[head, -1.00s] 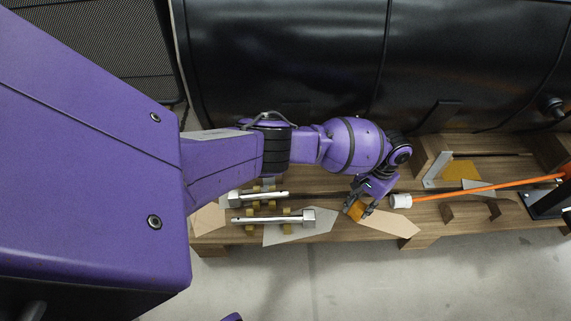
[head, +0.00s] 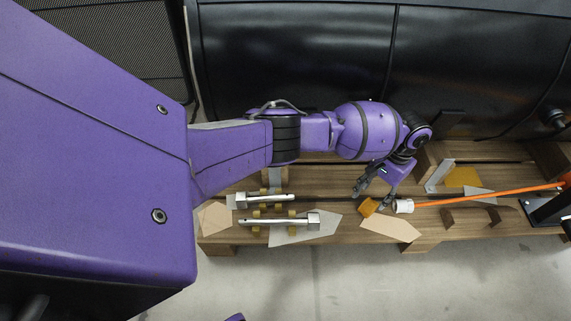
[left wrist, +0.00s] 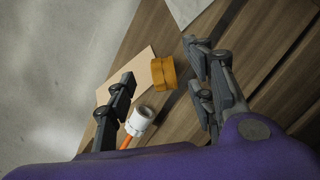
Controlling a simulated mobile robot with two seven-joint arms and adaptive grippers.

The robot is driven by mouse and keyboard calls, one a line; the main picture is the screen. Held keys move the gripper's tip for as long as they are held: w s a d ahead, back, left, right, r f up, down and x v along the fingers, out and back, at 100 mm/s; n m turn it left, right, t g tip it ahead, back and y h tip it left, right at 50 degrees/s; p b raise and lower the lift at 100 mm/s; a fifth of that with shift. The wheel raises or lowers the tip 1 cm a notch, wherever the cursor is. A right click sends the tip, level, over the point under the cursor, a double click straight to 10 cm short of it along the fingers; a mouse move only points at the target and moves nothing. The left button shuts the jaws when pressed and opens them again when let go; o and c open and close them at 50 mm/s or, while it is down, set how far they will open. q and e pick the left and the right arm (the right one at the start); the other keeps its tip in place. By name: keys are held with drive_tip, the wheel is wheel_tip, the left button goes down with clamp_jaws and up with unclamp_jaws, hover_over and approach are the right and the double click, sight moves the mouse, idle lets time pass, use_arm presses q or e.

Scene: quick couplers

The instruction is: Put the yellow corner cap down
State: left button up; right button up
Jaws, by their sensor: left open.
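The yellow corner cap (head: 368,207), a small orange-yellow block, sits on the wooden pallet at the edge of a tan sheet. In the left wrist view the cap (left wrist: 163,72) shows between the two spread fingers, with a gap on the left finger's side. My left gripper (head: 368,198) is open at the cap and does not grip it. In the left wrist view the gripper's fingers (left wrist: 158,62) are wide apart. I cannot tell whether the right finger in that view touches the cap. My right gripper is not in view.
An orange rod with a white end (head: 403,206) lies right beside the cap. The tan sheet (head: 392,229) is in front. Metal couplers (head: 280,221) lie on the left of the pallet. A black tank (head: 295,60) stands behind. Another yellow piece (head: 463,177) is at right.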

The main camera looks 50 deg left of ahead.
use_arm(q)
drive_tip(key=r, duration=0.2)
drive_tip(key=w+r+p, duration=0.1)
drive_tip(key=r, duration=0.1)
drive_tip(key=shift+r, duration=0.1)
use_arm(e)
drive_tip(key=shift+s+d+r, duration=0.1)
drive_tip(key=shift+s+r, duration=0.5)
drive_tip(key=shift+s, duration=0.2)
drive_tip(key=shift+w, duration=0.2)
